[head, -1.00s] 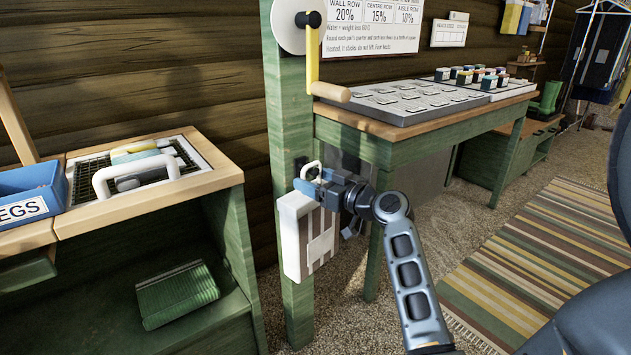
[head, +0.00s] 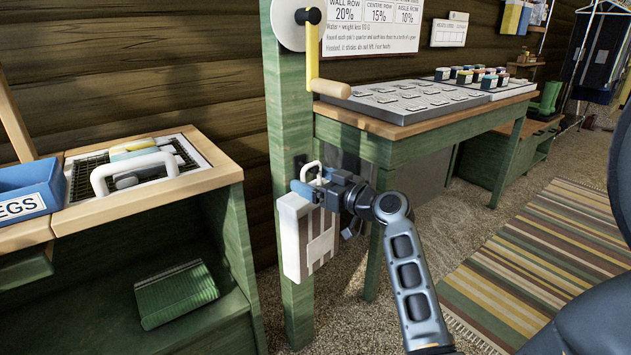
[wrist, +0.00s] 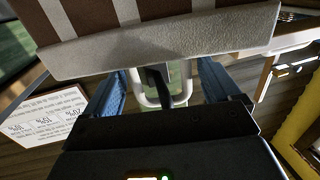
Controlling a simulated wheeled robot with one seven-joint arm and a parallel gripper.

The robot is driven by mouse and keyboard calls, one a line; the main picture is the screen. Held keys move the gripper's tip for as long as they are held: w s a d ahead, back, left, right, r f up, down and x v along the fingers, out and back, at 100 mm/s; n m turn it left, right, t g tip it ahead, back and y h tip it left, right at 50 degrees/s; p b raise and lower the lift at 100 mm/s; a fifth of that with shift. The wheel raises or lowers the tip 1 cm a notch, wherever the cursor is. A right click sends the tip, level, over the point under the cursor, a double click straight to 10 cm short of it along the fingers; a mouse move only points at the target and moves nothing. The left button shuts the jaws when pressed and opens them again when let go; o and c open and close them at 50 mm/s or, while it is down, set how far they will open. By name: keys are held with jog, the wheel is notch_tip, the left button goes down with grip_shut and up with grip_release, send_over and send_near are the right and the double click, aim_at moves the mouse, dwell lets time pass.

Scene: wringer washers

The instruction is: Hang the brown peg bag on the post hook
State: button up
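The peg bag (head: 305,238), cream with brown stripes and a white loop handle (head: 312,170), is upright against the green post (head: 290,120). The dark post hook (head: 300,162) shows beside the top of the handle. In the wrist view, the bag (wrist: 160,55) fills the top, and the dark hook (wrist: 155,82) appears to pass through the loop (wrist: 140,95). My gripper (head: 312,192) is open, with its blue fingers (wrist: 160,88) spread on either side of the loop and clear of it. Exact contact between loop and hook is partly hidden.
A yellow crank with a wooden grip (head: 330,88) sticks out above my gripper. A green bench (head: 390,130) with a grey tray stands to the right. A green cabinet (head: 230,180) with a blue peg box (head: 25,195) is at left.

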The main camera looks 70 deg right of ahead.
jog(key=shift+o, duration=0.8)
jog(key=v, duration=0.8)
jog(key=s+a+f+m+g+y, duration=0.1)
jog(key=a+f, duration=0.5)
jog(key=a, duration=0.2)
jog(key=a+f+g, duration=0.2)
jog(key=a+f, duration=0.4)
jog(key=a, duration=0.3)
jog(key=s+a+n+y, duration=0.1)
jog(key=s+a, duration=0.4)
jog(key=a, duration=0.2)
jog(key=s+a+n, duration=0.1)
jog(key=s+a, duration=0.3)
jog(key=a, duration=0.3)
jog(key=s+a+r+n+t+y, duration=0.1)
jog(key=s+a+r+n+y, duration=0.25)
jog(key=s+a+r, duration=0.4)
notch_tip(320, 180, up, 18)
jog(key=p, duration=1.9)
jog(key=shift+s+a+r+y, duration=0.2)
jog(key=shift+s+a+y, duration=0.05)
jog(key=shift+s+y, duration=0.2)
